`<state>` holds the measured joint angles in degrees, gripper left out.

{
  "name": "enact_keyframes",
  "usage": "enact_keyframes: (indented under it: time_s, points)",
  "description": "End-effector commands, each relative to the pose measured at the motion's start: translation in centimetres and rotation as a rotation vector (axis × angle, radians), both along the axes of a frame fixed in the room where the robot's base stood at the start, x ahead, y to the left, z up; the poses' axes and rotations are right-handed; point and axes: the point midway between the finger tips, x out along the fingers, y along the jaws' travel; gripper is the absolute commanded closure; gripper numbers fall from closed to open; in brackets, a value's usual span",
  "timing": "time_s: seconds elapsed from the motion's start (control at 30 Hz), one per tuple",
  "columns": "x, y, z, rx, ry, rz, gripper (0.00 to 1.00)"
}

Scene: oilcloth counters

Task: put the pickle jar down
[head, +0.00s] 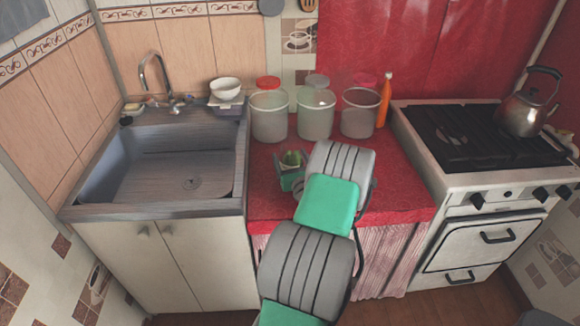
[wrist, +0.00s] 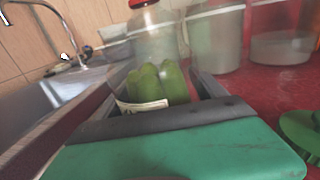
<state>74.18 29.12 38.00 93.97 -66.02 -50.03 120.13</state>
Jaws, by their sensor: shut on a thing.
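The pickle jar (head: 291,159) is clear, with green pickles inside, and is at my gripper (head: 290,178) over the front-left part of the red counter (head: 400,197), near the sink. In the wrist view the pickle jar (wrist: 150,84) stands roughly upright between the two dark fingers of my gripper (wrist: 158,92), which is shut on it. A pale label shows low on the jar. My gripper hides its base, so I cannot tell whether it touches the counter.
Three clear containers (head: 315,115) line the back of the counter, with an orange bottle (head: 384,100) beside them. The sink (head: 165,165) is left, the stove (head: 480,145) right. A green round thing (wrist: 303,134) lies right of my gripper. Some red counter is bare.

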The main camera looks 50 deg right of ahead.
Motion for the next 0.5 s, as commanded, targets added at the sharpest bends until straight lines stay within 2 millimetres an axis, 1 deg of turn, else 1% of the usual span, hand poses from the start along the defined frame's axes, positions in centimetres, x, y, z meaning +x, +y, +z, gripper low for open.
enact_keyframes:
  time_s: [0.03,0.13,0.4,0.5]
  points:
    - [0.0,0.0,-1.2,0.003,-0.001,0.000,0.93]
    - [0.0,0.0,-2.6,0.002,-0.001,-0.001,0.93]
    - [0.0,0.0,-2.8,-0.002,-0.002,0.000,0.93]
    - [0.0,0.0,-3.2,-0.001,-0.002,0.000,0.93]
